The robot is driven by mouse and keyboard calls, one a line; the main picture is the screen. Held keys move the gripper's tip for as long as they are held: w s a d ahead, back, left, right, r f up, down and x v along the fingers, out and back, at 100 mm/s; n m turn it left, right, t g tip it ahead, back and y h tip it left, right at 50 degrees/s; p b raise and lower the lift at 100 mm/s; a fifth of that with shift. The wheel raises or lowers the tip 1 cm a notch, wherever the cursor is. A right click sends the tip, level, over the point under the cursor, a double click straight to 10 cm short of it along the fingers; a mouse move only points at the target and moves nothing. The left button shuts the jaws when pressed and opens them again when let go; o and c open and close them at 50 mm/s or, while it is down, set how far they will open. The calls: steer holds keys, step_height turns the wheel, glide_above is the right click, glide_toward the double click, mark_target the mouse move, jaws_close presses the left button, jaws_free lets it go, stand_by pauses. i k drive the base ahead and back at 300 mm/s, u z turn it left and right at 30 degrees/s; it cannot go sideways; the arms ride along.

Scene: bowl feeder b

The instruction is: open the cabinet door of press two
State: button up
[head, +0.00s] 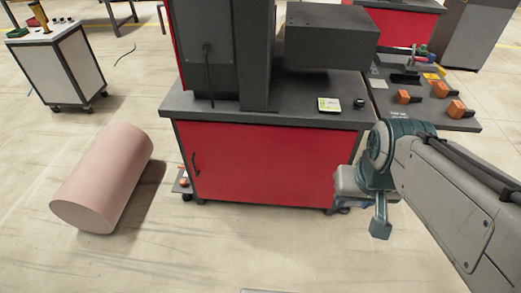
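A press (240,60) with a dark grey body stands on a dark-topped cabinet; no label showing its number can be read. The cabinet's red door (270,165) faces me and looks shut. One finger shows pointing down; whether the gripper is open or shut is unclear. I see nothing held in it.
A pink cylinder (106,175) lies on the floor left of the cabinet. A low item (182,182) sits by the cabinet's left side. A white wheeled cart (60,68) stands back left. A dark bench with orange parts (440,90) is at right. Floor in front is clear.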

mark_target(255, 163)
steer(key=k, duration=0.55)
steer(key=u, duration=0.65)
steer(key=i, duration=1.25)
